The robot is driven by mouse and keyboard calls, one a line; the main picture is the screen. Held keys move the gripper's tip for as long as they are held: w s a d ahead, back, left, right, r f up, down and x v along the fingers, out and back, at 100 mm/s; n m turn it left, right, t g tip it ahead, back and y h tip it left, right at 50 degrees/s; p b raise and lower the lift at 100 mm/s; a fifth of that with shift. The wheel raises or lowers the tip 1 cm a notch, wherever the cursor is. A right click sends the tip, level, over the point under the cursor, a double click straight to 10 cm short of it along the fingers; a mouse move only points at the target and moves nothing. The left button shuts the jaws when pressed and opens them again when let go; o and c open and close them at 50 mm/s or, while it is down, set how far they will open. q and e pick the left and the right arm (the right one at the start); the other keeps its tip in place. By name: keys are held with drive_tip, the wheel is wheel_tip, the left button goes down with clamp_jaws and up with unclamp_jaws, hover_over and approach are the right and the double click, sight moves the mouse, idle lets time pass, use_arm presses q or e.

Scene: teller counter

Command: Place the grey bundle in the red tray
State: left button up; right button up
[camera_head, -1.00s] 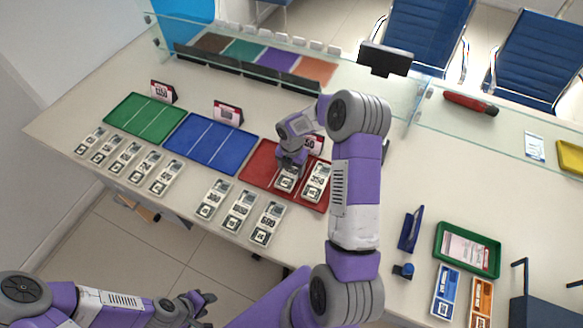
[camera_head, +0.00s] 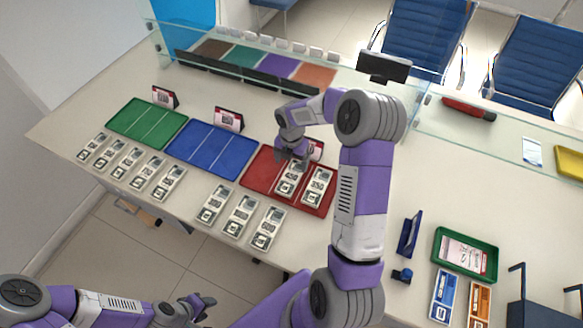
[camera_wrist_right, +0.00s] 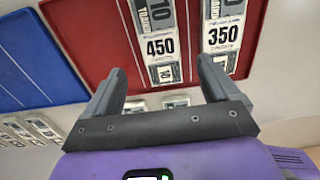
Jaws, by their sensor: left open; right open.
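The red tray (camera_head: 257,178) lies on the counter. Two grey-white bundles lie side by side in it: one marked 450 (camera_wrist_right: 160,46) and one marked 350 (camera_wrist_right: 223,36). In the head view these are the left bundle (camera_head: 291,182) and the right bundle (camera_head: 317,187). My right gripper (camera_head: 291,157) is above the tray, near the far end of the left bundle. My left gripper (camera_head: 203,302) is open and empty, off the counter's front edge.
Several similar bundles (camera_head: 240,216) lie in front of the trays. A blue tray (camera_head: 212,148) and a green tray (camera_head: 147,123) stand to the left. Small sign stands (camera_head: 229,118) are behind the trays. A glass screen (camera_head: 300,60) runs along the back.

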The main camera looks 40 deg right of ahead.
drive_tip(key=shift+r+p, duration=0.3)
drive_tip(key=shift+r, duration=1.9)
